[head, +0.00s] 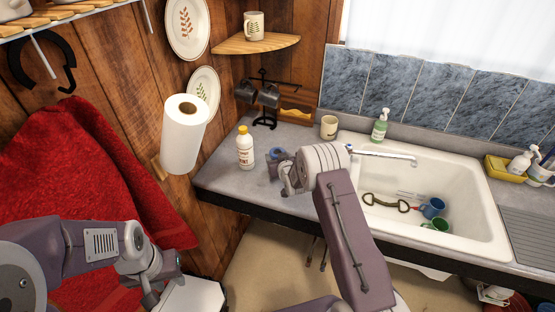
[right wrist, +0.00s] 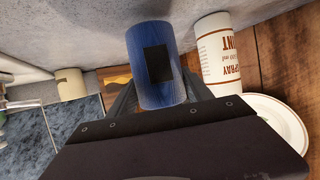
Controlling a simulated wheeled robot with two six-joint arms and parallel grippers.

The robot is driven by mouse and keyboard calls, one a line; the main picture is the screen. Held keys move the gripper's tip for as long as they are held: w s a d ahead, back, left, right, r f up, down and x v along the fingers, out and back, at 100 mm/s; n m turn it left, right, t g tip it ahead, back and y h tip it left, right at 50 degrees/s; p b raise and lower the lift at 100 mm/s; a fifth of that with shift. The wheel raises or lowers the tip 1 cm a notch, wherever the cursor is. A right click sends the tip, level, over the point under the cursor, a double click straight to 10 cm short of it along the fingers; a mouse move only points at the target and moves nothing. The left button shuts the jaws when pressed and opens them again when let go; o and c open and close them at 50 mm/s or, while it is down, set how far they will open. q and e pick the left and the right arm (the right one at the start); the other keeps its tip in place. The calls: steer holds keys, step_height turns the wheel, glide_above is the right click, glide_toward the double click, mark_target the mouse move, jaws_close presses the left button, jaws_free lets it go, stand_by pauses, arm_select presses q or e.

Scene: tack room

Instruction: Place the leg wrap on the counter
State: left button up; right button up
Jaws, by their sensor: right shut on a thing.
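The leg wrap (right wrist: 155,50) is a blue roll with a black square patch. In the right wrist view it sits between the fingers of my right gripper, which is shut on it. In the head view a small blue part of the wrap (head: 277,153) shows at my right gripper (head: 276,167), over the left part of the grey counter (head: 231,182). I cannot tell whether the wrap touches the counter. My left gripper (head: 155,291) is at the lower left, away from the counter; its fingers are not clear.
A white bottle with a yellow cap (head: 245,150) stands left of the wrap. The sink (head: 470,205), holding mugs, is to the right. A paper towel roll (head: 185,135) hangs left.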

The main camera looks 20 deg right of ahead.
steer(key=shift+w+d+f, duration=0.15)
steer(key=shift+w+f, duration=0.05)
steer(key=shift+f, duration=1)
steer(key=shift+s, duration=0.1)
steer(key=o, duration=1.2)
steer(key=shift+c, duration=0.2)
steer(key=shift+o, duration=1.4)
steer(key=shift+f, duration=0.1)
